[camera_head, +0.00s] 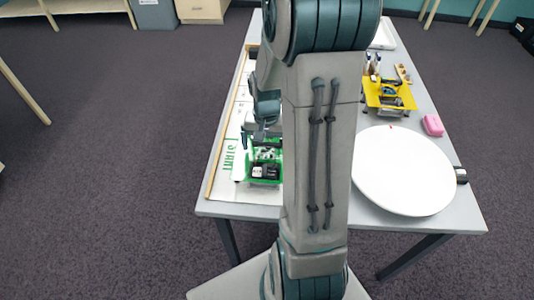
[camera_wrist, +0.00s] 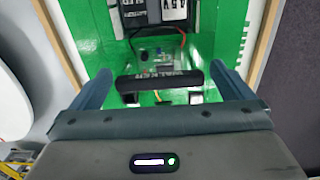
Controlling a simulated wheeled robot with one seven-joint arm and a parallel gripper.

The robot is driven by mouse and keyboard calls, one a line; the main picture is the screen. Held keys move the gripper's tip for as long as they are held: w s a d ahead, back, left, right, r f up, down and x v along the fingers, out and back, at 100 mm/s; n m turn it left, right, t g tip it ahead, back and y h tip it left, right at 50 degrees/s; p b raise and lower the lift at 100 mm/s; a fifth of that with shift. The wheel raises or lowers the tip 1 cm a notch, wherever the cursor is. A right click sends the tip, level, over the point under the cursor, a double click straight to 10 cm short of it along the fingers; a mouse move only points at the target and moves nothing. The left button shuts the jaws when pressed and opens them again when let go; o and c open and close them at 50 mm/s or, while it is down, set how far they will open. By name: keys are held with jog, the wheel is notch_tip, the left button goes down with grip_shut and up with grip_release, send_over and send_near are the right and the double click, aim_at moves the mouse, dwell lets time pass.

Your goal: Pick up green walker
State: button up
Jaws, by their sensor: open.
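The green walker (camera_head: 263,173) stands near the START marking at the near left of the table, partly hidden by my arm in the head view. In the wrist view the walker (camera_wrist: 185,55) lies just ahead of and below my gripper, showing a green body, a circuit board, a black battery box and a black bar. My gripper (camera_wrist: 163,82) is open, with one finger on each side of the black bar. In the head view my gripper (camera_head: 255,135) is above the walker's far end. I cannot tell whether the fingers touch it.
The walker is on a white track sheet (camera_head: 222,179) with a wooden edge on the grey table (camera_head: 460,200). A large white disc (camera_head: 402,170), a pink block (camera_head: 433,125) and a yellow walker-like model (camera_head: 388,95) are to the right.

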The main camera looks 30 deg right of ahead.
jog(key=c, duration=1)
jog(key=shift+r, duration=0.1)
jog(key=shift+c, duration=0.6)
jog(key=shift+r, duration=0.1)
